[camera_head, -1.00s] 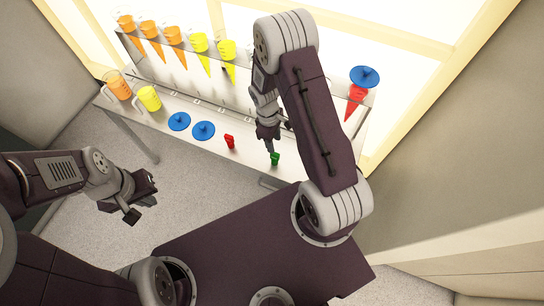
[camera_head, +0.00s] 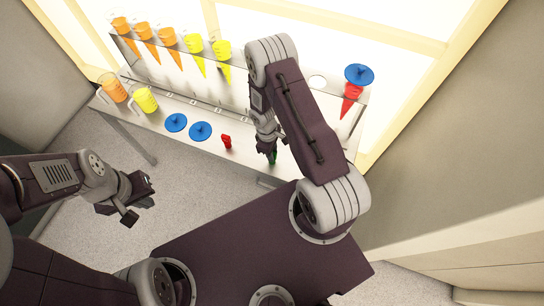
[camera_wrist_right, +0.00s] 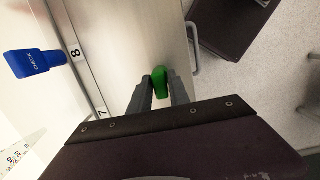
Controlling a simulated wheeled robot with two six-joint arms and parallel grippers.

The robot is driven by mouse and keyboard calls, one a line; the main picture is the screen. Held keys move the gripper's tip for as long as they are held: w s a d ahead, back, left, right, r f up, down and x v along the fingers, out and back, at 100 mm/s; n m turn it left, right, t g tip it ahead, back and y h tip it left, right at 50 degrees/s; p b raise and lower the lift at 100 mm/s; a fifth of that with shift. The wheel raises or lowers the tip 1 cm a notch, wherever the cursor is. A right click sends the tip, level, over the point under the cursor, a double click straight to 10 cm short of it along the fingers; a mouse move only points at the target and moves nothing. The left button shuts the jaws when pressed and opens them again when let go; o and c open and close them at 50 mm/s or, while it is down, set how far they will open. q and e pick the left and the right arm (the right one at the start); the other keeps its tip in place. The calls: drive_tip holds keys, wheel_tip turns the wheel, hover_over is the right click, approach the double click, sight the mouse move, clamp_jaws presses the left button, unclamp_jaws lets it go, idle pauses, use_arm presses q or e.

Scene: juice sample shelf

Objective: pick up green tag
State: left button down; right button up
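The green tag (camera_head: 272,158) is at the front edge of the shelf's lower board in the head view. My right gripper (camera_head: 269,152) is down at it and partly covers it. In the right wrist view, the green tag (camera_wrist_right: 160,82) lies between the two fingertips of my right gripper (camera_wrist_right: 160,88). I cannot tell whether the fingers press on it or only stand around it. My left gripper (camera_head: 142,198) is open and empty, held over the floor at the left, well apart from the shelf.
A red tag (camera_head: 227,142) and two blue discs (camera_head: 200,131) lie left of the green tag. Orange (camera_head: 114,91) and yellow (camera_head: 145,99) jugs stand at the board's left end.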

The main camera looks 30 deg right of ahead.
clamp_jaws()
drive_tip(key=shift+r, duration=0.1)
drive_tip(key=shift+w+r, duration=0.1)
drive_tip(key=shift+r, duration=0.25)
drive_tip(key=r, duration=0.2)
drive_tip(key=s+r, duration=0.1)
drive_tip(key=shift+d+r, duration=0.25)
drive_tip(key=shift+r, duration=0.1)
drive_tip(key=s+d+r+b, duration=0.2)
drive_tip(key=s+d+r, duration=0.2)
drive_tip(key=s, duration=0.5)
wheel_tip(320, 180, up, 3)
drive_tip(key=shift+s+d+f, duration=0.2)
drive_tip(key=shift+s, duration=0.15)
